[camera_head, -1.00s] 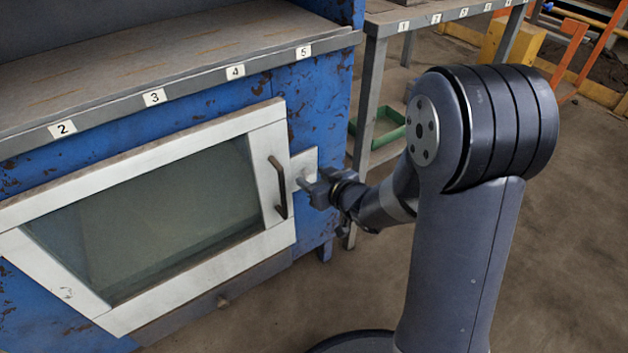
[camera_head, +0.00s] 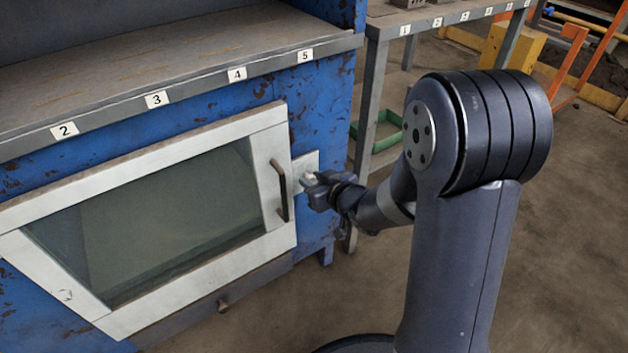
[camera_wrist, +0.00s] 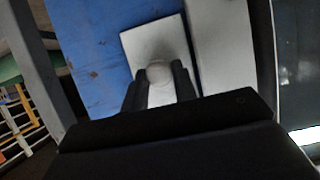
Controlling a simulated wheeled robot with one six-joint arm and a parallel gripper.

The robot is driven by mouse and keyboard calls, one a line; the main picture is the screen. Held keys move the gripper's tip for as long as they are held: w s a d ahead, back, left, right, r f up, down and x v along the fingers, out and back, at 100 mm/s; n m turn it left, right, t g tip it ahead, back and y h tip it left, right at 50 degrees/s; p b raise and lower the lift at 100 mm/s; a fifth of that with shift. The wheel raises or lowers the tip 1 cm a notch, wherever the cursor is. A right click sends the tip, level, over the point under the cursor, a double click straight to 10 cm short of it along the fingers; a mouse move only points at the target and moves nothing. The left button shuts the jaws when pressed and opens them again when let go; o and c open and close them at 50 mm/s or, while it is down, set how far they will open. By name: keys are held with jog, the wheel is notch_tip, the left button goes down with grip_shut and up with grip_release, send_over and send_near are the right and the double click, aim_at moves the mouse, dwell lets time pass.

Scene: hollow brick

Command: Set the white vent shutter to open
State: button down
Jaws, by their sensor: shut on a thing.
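The white vent shutter's plate (camera_head: 306,161) is on the blue cabinet front, just right of the glass door. It also shows as a pale plate in the wrist view (camera_wrist: 150,42). A small round light knob (camera_wrist: 158,72) stands out from the plate. My gripper (camera_head: 309,184) is at the plate, and in the wrist view its two dark fingers (camera_wrist: 160,88) are shut on the knob, one on each side. The fingers and wrist hide the lower part of the plate, so the shutter's opening cannot be seen.
The white-framed glass door (camera_head: 150,215) with a dark handle (camera_head: 279,190) is close to the left of my gripper. A numbered shelf edge (camera_head: 200,85) juts out above. A metal table (camera_head: 372,110) with a green tray (camera_head: 378,135) stands to the right. Floor at right is open.

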jog(key=shift+d, duration=0.1)
jog(key=w+d+p, duration=0.1)
jog(key=d, duration=0.1)
jog(key=w+d+p, duration=0.1)
jog(key=w+d, duration=0.1)
jog(key=w+d+p, duration=0.1)
jog(key=d+p, duration=0.1)
jog(key=shift+w+d, duration=0.35)
jog(key=shift+d, duration=0.05)
jog(key=c, duration=1.1)
grip_release()
jog(key=shift+d, duration=0.1)
jog(key=shift+c, duration=0.2)
jog(key=p+v, duration=0.3)
jog(key=v, duration=0.7)
jog(key=shift+s+d, duration=0.2)
jog(key=shift+s, duration=0.1)
jog(key=shift+r, duration=0.1)
